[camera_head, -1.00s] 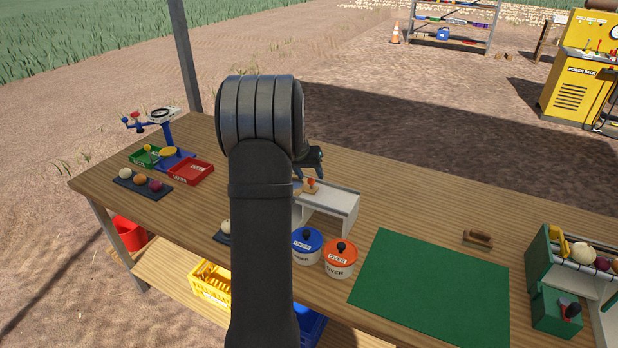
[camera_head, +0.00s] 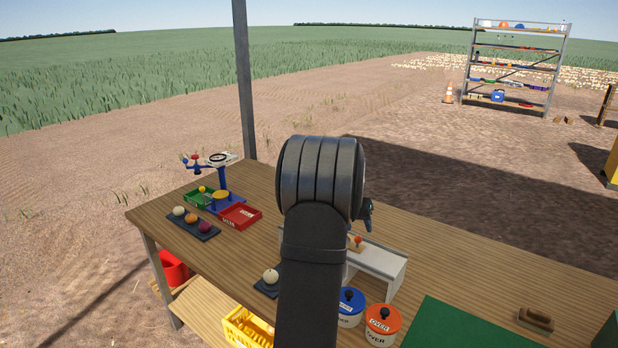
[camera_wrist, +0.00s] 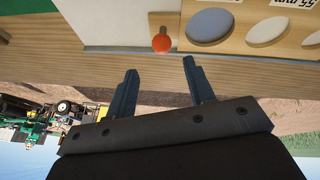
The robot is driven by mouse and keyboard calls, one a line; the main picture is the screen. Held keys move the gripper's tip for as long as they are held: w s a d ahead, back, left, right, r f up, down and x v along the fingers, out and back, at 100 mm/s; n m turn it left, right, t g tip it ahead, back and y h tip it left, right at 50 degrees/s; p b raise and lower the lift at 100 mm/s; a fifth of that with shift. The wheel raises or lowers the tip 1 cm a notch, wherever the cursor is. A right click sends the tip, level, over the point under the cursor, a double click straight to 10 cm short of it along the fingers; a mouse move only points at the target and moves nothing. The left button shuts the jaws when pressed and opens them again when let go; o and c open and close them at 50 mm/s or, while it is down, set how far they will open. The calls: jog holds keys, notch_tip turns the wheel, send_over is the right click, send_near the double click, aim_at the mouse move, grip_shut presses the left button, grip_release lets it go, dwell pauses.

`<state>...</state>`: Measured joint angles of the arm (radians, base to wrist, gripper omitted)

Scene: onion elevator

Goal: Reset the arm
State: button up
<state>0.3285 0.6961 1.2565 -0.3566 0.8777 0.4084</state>
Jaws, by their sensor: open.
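My gripper is open and empty in the wrist view (camera_wrist: 160,66), its two dark fingers apart with nothing between them. In the head view my arm hides most of it, and only a dark blue-grey part (camera_head: 367,213) shows at the arm's right side, above the table behind the white stand (camera_head: 377,267). In the wrist view an orange-red knob (camera_wrist: 161,43) lies just beyond the fingertips, apart from them.
The wooden table (camera_head: 460,262) carries a scale (camera_head: 221,183) with a green tray and a red tray (camera_head: 240,216), a dark tray of vegetables (camera_head: 193,228), blue (camera_head: 350,306) and orange (camera_head: 382,324) lidded pots, a green mat (camera_head: 450,330) and a brown-handled block (camera_head: 535,319).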

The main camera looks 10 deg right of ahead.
notch_tip(320, 180, down, 5)
jog(key=shift+r, duration=0.15)
jog(key=shift+s+d, duration=0.3)
